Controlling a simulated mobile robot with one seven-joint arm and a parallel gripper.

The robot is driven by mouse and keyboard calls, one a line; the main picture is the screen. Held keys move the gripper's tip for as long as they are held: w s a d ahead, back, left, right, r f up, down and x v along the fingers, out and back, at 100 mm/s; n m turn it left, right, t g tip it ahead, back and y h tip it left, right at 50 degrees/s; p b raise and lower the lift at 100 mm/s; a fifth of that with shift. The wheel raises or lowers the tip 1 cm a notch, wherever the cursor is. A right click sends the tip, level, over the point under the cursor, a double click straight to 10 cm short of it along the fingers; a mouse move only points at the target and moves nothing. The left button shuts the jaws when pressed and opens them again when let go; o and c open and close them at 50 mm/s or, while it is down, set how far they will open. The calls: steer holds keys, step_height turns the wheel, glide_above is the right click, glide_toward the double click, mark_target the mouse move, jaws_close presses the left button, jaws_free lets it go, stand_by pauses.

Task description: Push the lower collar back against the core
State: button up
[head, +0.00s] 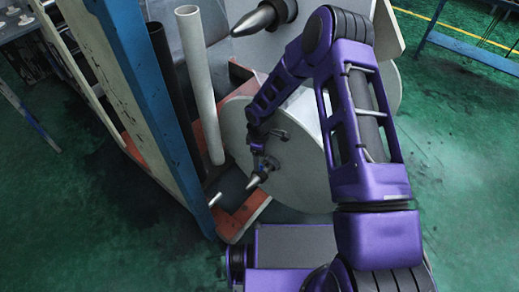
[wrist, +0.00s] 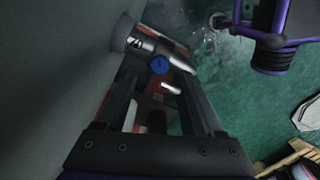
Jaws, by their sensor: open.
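The lower roll is a large pale grey disc (head: 290,150) in the head view; its flat face fills the left of the wrist view (wrist: 50,80). A metal shaft with a ringed, collar-like base (wrist: 122,32) stands out of that face. Its pointed tip (head: 260,178) shows below my gripper (head: 263,155) in the head view. In the wrist view my gripper (wrist: 158,72) is open, with dark fingers apart and a round blue knob (wrist: 159,66) between their tips, near the shaft. I cannot tell whether a finger touches the collar. The core is not clearly visible.
An upper roll has a similar pointed spindle (head: 256,20). A blue upright post (head: 150,100), a dark tube and a pale tube (head: 200,85) stand left of my arm. A red-orange base frame (head: 240,218) lies below. Green floor is open at far left and right.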

steer(key=shift+f, duration=2.05)
jaws_close()
steer(key=c, duration=0.7)
jaws_free()
steer(key=shift+c, duration=0.2)
jaws_close()
steer(key=shift+w, duration=0.2)
steer(key=shift+w+d+b, duration=0.9)
steer(key=shift+w+d, duration=0.55)
steer(key=shift+w, duration=0.25)
